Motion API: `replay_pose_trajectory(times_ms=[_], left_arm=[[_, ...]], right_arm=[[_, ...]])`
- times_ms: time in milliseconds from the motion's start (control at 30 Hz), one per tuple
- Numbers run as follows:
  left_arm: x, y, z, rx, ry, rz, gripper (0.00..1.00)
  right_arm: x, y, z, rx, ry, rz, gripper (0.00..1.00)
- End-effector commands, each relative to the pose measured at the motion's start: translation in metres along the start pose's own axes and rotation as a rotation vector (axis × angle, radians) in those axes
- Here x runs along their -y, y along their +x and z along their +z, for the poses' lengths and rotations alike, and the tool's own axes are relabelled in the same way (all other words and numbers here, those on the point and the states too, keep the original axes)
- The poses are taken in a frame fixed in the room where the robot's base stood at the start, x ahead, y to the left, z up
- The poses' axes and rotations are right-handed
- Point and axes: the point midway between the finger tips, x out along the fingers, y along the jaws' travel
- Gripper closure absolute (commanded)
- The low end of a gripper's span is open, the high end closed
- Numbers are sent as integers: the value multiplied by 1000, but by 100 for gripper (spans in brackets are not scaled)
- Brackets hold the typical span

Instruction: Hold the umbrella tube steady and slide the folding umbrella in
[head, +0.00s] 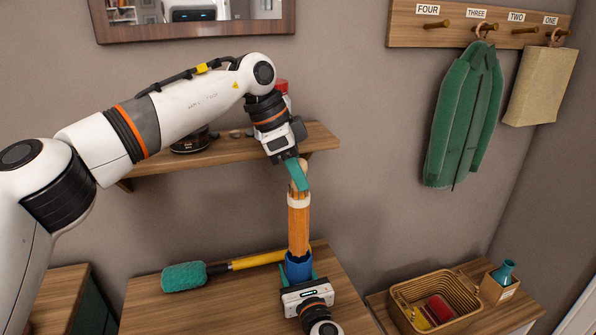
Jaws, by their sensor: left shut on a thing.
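The folding umbrella (299,230) is orange with a pale wooden top end, and it stands nearly upright. My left gripper (299,178), reaching down from above, is shut on its top end; the teal fingers partly hide it. The blue umbrella tube (298,265) stands upright on the wooden table directly below. The umbrella's lower end is inside the tube's mouth; how deep it sits is hidden. My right gripper (298,274) comes from the front, with teal fingers on either side of the tube, shut on it. Its body hides the tube's lower part.
A wall shelf (225,148) is behind my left arm. A wicker basket (433,300) and a teal vase (505,271) in a small box stand at right. A green garment (465,115) hangs from a peg rail.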

Motion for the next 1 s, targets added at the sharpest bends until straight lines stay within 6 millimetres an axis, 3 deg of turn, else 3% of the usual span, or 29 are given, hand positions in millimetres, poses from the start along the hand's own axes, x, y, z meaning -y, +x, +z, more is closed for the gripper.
replay_pose_trajectory(times_ms=[1000], left_arm=[[1,17,-7,-3,-2,-5,100]], right_arm=[[0,0,0,0,0,0,71]])
